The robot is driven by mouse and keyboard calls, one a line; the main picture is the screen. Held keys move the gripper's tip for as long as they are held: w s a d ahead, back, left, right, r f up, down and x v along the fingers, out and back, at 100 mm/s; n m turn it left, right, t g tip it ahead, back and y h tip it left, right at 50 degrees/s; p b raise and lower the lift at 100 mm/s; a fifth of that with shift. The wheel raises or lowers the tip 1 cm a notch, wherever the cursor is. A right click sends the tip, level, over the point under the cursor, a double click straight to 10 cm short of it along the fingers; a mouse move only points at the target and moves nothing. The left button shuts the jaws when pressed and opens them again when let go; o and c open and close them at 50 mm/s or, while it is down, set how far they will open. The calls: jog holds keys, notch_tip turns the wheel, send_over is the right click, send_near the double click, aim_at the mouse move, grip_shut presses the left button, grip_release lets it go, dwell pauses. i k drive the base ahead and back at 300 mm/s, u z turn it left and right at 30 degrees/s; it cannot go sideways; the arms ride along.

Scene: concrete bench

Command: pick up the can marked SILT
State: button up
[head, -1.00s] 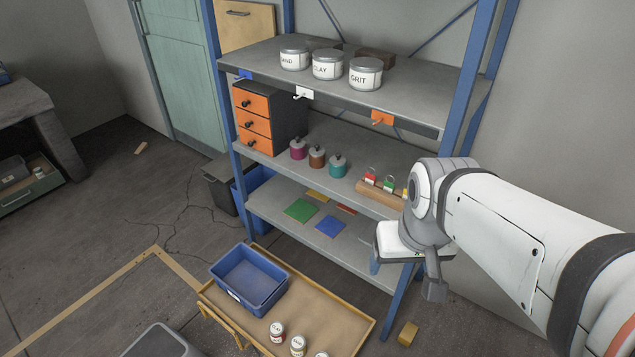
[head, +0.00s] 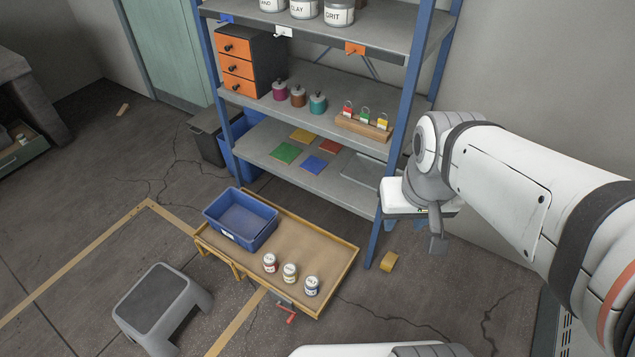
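Three small white cans stand upright in a row on the low wooden table: a left one with red on its label (head: 270,263), a middle one with yellow (head: 290,273) and a right one with blue (head: 311,286). Their lettering is too small to read surely, so I cannot tell which says SILT. My gripper (head: 437,243) hangs right of the table, away from the cans. Its finger opening is not clear.
A blue bin (head: 240,220) sits on the left of the low table (head: 318,248). A grey step stool (head: 162,305) stands in front. The blue-post shelf rack (head: 392,130) rises behind. A yellow block (head: 389,262) lies on the floor to the right.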

aim_at(312, 280)
jog(key=z, duration=1.4)
jog(key=k, duration=1.25)
jog(key=u, duration=1.9)
jog(key=i, duration=0.95)
jog(key=u, duration=0.05)
